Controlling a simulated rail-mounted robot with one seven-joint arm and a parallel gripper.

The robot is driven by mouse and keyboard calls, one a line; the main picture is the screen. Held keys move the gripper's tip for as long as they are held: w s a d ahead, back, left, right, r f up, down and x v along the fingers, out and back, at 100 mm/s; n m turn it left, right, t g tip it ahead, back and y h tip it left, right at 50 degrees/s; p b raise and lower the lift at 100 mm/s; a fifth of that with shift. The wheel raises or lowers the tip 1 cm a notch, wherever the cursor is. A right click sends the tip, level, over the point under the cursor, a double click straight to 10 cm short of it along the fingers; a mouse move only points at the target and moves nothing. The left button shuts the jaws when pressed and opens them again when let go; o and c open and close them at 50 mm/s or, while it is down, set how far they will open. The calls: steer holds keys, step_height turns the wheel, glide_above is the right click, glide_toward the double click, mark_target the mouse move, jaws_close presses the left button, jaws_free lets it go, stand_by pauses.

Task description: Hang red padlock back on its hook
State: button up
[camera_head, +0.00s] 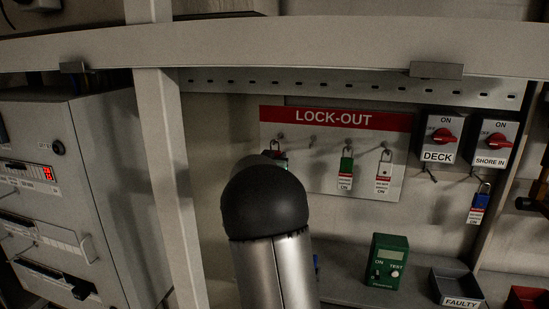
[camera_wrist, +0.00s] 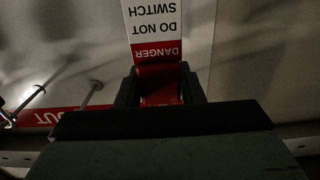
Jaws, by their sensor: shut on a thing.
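In the wrist view my gripper (camera_wrist: 160,88) is shut on the red padlock (camera_wrist: 160,76), whose body sits between the dark fingers. Its white and red danger tag (camera_wrist: 155,25) extends away from the fingers and reads upside down. The padlock's shackle is hidden in this view. Two metal hooks (camera_wrist: 92,94) show to the left, apart from the padlock. An empty hook (camera_head: 312,139) shows there, left of the green padlock.
A green padlock (camera_head: 346,164) and a white padlock (camera_head: 384,170) hang on the board's hooks. A blue padlock (camera_head: 480,201) hangs under the shore-in switch (camera_head: 494,143). A green meter (camera_head: 386,262) and a faulty bin (camera_head: 457,287) stand on the shelf below.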

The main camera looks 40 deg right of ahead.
stand_by(0.4)
steer(key=o, duration=1.2)
steer(key=shift+c, duration=0.2)
steer(key=b+v, duration=0.2)
steer(key=v, duration=1.5)
steer(key=shift+s+a, duration=0.15)
steer(key=shift+s, duration=0.05)
